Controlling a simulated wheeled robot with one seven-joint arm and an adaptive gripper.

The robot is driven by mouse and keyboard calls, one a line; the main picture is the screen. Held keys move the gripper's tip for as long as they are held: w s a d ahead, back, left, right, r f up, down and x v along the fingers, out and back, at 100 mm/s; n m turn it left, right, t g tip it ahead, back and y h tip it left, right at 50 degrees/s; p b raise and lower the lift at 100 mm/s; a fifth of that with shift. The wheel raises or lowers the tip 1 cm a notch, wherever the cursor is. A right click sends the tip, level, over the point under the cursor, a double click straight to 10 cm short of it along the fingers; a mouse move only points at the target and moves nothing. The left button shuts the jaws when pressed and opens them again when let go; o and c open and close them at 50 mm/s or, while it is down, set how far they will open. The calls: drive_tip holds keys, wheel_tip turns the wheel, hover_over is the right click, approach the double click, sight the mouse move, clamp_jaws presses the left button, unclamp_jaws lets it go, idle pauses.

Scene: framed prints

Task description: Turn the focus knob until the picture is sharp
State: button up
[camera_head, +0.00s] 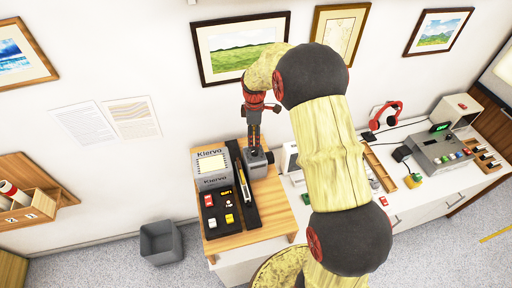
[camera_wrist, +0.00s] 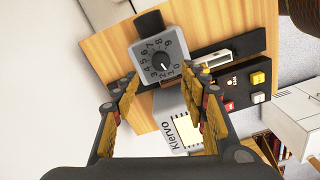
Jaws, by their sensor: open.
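The round dark knob (camera_wrist: 161,62) has a white pointer and a ring of numbers, and it sits on a grey box (camera_wrist: 173,41) in the wrist view. In the head view the grey box (camera_head: 257,166) stands on the wooden top, right of the Klervo device (camera_head: 212,180). The device's pale screen (camera_head: 210,164) also shows in the wrist view (camera_wrist: 188,131); its picture is too small to judge for sharpness. My gripper (camera_head: 254,144) hangs above the box. In the wrist view my gripper (camera_wrist: 165,84) is open and empty, its fingers framing the space below the knob.
A black panel (camera_head: 211,229) with red, white and yellow buttons lies in front of the device. A dark slotted strip (camera_head: 247,213) lies beside it. A grey bin (camera_head: 161,242) stands on the floor at left. The white counter at right holds another grey device (camera_head: 440,148).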

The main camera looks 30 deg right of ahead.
sight(255, 151)
wheel_tip(255, 151, down, 8)
drive_tip(key=shift+r+p, duration=0.2)
drive_tip(key=shift+p, duration=0.45)
clamp_jaws()
idle(0.3)
